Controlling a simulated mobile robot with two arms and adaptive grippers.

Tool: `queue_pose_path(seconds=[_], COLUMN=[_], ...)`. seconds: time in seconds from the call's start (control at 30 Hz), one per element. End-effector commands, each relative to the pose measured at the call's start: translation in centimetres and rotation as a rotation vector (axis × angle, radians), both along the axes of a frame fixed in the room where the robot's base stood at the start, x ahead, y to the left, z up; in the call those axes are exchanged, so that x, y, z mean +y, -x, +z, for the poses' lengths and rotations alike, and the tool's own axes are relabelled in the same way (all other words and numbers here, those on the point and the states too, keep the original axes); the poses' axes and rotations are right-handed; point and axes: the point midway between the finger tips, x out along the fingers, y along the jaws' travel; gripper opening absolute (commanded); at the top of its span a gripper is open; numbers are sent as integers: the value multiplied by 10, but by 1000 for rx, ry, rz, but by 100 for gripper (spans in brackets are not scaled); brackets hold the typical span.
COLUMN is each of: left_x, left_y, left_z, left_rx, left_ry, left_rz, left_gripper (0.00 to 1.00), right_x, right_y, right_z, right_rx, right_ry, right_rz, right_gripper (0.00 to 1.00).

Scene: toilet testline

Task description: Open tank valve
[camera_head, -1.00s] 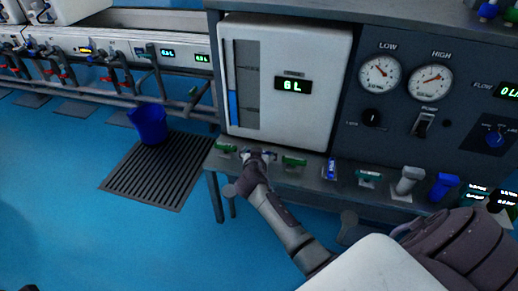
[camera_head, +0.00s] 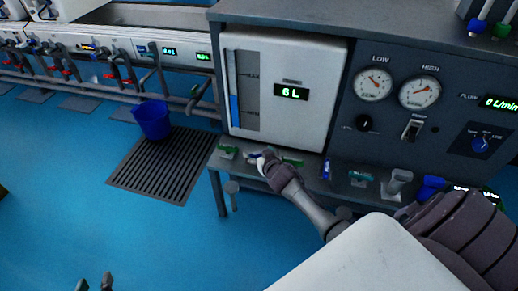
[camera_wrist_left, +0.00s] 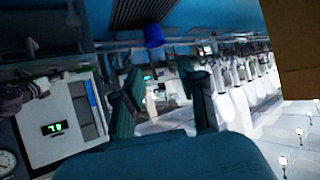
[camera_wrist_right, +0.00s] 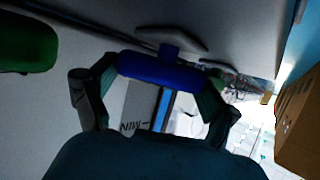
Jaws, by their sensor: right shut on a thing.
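The white tank (camera_head: 300,65) stands at the middle of the head view, with a blue level gauge and a display reading 6 L. A row of valves runs along the ledge below it. My right gripper (camera_head: 264,161) is at this row, shut on a blue valve handle, which shows between its fingers in the right wrist view (camera_wrist_right: 160,70). The handle lies crosswise there, and its stem rises behind it. In the head view my gripper mostly covers it. My left gripper (camera_head: 95,285) is open and empty at the bottom left, and its spread fingers also show in the left wrist view (camera_wrist_left: 165,103).
Green valve handles (camera_head: 226,152) flank the gripped one. Further right on the ledge are a blue upright valve (camera_head: 326,169) and a grey one (camera_head: 397,182). A blue bucket (camera_head: 152,120) stands on a floor grate (camera_head: 165,170). The floor at left is clear.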

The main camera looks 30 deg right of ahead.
Motion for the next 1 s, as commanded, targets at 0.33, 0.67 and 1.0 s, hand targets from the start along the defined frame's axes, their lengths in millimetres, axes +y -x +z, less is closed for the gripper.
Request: queue_pose_path(seconds=[0.33, 0.67, 1.0], left_x=[13, 14, 14], left_y=[34, 37, 37], left_z=[-29, -31, -31], left_rx=[231, 251, 250], left_ry=[-52, -56, -56], left_rz=[17, 19, 19], left_gripper=[40, 40, 40], right_x=[0, 0, 0], right_y=[1, 1, 1], right_z=[-2, -3, -2], right_rx=[5, 5, 3], right_ry=[0, 1, 1], right_rz=[55, 59, 59], right_gripper=[52, 52, 100])
